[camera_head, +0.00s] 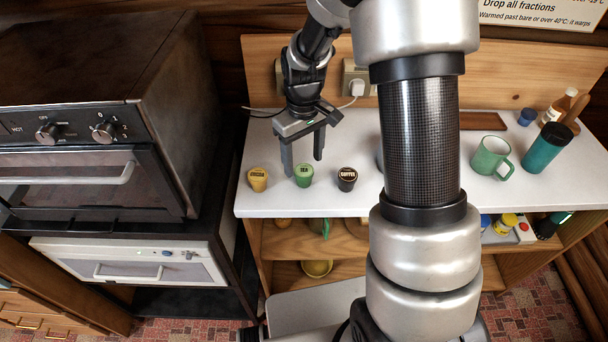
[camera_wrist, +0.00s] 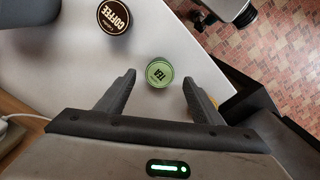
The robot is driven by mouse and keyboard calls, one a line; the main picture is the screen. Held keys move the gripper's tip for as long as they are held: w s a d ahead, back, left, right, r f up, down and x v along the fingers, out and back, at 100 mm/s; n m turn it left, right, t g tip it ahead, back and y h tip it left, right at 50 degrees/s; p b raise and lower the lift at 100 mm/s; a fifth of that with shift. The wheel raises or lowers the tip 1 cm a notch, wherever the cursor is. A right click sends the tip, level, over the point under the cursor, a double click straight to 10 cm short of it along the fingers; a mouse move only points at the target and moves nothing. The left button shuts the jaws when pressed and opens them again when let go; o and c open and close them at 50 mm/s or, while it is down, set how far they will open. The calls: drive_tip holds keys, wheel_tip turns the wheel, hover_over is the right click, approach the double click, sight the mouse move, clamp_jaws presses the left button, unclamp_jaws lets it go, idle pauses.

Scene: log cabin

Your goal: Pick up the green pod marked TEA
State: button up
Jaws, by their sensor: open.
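The green pod marked TEA (camera_head: 304,175) stands upright on the white counter, between a yellow pod and a dark pod. It also shows in the wrist view (camera_wrist: 159,72), lid facing the camera, just beyond and between my fingertips. My gripper (camera_head: 303,167) is open and empty, its two fingers pointing down just behind the green pod. In the wrist view the fingers of my gripper (camera_wrist: 159,80) stand apart on either side of the pod's near edge, touching nothing that I can make out.
The dark COFFEE pod (camera_head: 347,179) stands right of the green pod, and a yellow pod (camera_head: 258,179) stands left, near the left edge of the counter (camera_head: 400,205). A green mug (camera_head: 491,157) and teal tumbler (camera_head: 543,148) stand far right. An oven (camera_head: 95,120) is at left.

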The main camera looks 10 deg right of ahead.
sight(304, 170)
wheel_tip(304, 170, down, 5)
drive_tip(key=c, duration=1.1)
